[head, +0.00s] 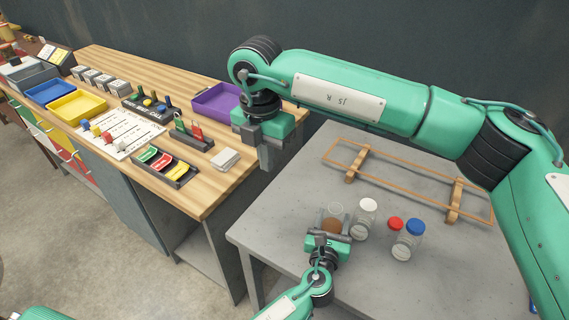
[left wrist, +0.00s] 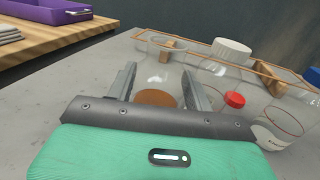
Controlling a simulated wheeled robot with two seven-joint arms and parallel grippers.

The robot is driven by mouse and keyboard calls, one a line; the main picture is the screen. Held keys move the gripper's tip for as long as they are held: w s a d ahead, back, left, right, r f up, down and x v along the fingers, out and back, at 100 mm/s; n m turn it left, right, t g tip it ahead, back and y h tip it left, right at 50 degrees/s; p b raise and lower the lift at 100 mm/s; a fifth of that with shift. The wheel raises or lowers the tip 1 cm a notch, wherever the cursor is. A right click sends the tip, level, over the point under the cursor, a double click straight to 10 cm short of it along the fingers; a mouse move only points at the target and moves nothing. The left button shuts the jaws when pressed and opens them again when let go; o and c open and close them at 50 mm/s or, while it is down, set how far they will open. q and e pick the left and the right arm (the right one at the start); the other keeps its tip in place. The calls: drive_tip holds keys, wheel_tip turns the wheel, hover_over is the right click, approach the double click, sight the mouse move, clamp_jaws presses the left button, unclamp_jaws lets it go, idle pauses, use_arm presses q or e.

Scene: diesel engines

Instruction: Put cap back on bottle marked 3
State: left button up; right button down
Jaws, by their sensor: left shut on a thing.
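A clear bottle (head: 336,209) stands on the grey table with a round brown patch in its lower part. In the left wrist view this bottle (left wrist: 160,55) is between the two fingers of my left gripper (head: 322,238), which is shut on it. A bottle with a white cap (head: 367,205) and one with a blue cap (head: 414,226) stand to the right. A red cap (head: 395,223) sits low between them; I cannot tell what it rests on. No number 3 is readable. My right gripper (head: 266,152) hangs over the table's far left corner; its fingers are unclear.
A wooden rack frame (head: 352,172) lies at the back of the grey table (head: 290,215). A wooden workbench with a purple tray (head: 215,100), a yellow tray (head: 76,107) and small parts stands at left. The grey table's left front is clear.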

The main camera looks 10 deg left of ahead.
drive_tip(key=s+a+r, duration=0.2)
drive_tip(key=a+r, duration=0.2)
drive_tip(key=a, duration=0.1)
drive_tip(key=shift+a, duration=0.25)
drive_tip(key=s+d+r+n, duration=0.1)
drive_tip(key=s+r+n, duration=0.2)
drive_tip(key=s, duration=0.7)
drive_tip(key=s+d+r+n, duration=0.2)
drive_tip(key=s+r, duration=0.3)
drive_tip(key=s, duration=0.5)
drive_tip(key=s+d+r+n, duration=0.2)
drive_tip(key=s+r+n, duration=0.2)
drive_tip(key=s, duration=0.7)
drive_tip(key=shift+d+r, duration=0.2)
drive_tip(key=shift+r, duration=0.4)
idle(2.5)
drive_tip(key=shift+s+d+r, duration=0.3)
drive_tip(key=shift+s+d, duration=0.1)
drive_tip(key=shift+d, duration=0.15)
idle(0.5)
